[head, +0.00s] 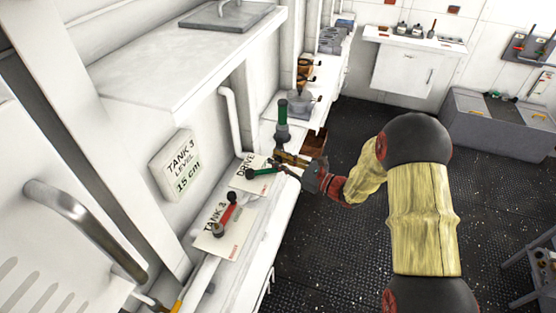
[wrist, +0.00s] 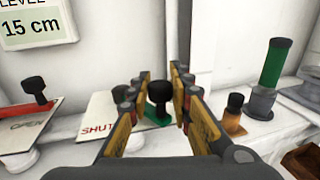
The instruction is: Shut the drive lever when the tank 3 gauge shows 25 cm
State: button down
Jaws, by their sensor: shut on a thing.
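The tank 3 level gauge (head: 179,165) on the left wall reads 15 cm; its lower part shows in the wrist view (wrist: 33,30). The drive lever (head: 261,171) has a green arm and a black knob (wrist: 159,92), above a white plate marked DRIVE (head: 243,166). In the wrist view the word SHUT shows on a plate left of my fingers. My gripper (wrist: 158,100) is shut on the drive lever, its fingers on either side of the knob. The fingers hide part of the lever and plate.
A red lever (head: 231,205) with a black knob stands on the TANK 3 plate (head: 213,240), nearer along the same ledge. Beyond the drive lever stands a green-topped cylinder (head: 282,112), with a small brass-coloured item (wrist: 233,112) beside it. Dark open floor lies right of the ledge.

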jog(key=shift+s+m+t+h+b, duration=0.3)
jog(key=shift+s+m+t+h, duration=0.15)
jog(key=shift+t, duration=0.25)
jog(key=c, duration=1.6)
grip_release()
jog(key=shift+d, duration=0.1)
jog(key=v, duration=1.1)
jog(key=shift+s+d, duration=0.2)
jog(key=shift+d, duration=0.15)
